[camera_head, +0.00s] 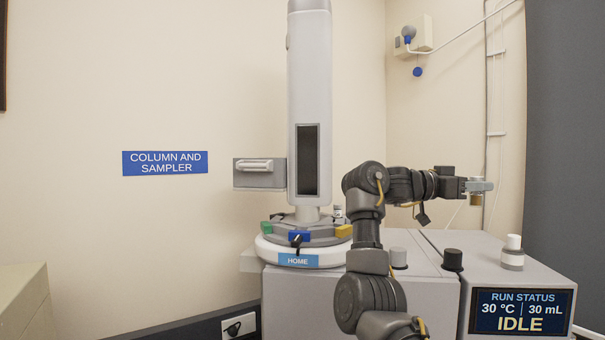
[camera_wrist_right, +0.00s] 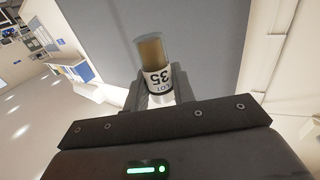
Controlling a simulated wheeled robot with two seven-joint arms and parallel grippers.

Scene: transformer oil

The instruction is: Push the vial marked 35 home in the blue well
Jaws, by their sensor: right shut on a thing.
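The vial marked 35 (camera_wrist_right: 153,68) is clear with amber-brown contents and a white label that reads upside down in the wrist view. My right gripper (camera_wrist_right: 160,88) is shut on it around the label. In the head view this gripper (camera_head: 481,186) is high at the right, above the grey machine, with a small amber part of the vial (camera_head: 476,200) below it. The blue well (camera_head: 299,236) is at the front of the round carousel (camera_head: 328,252), above the HOME label, well left of the gripper. My left gripper is not in view.
Green (camera_head: 266,228) and yellow (camera_head: 343,231) blocks flank the blue well. A tall grey column (camera_head: 309,60) rises behind it. A black-capped post (camera_head: 453,260) and a white-capped bottle (camera_head: 513,252) stand on the machine's right. The screen (camera_head: 521,310) reads IDLE.

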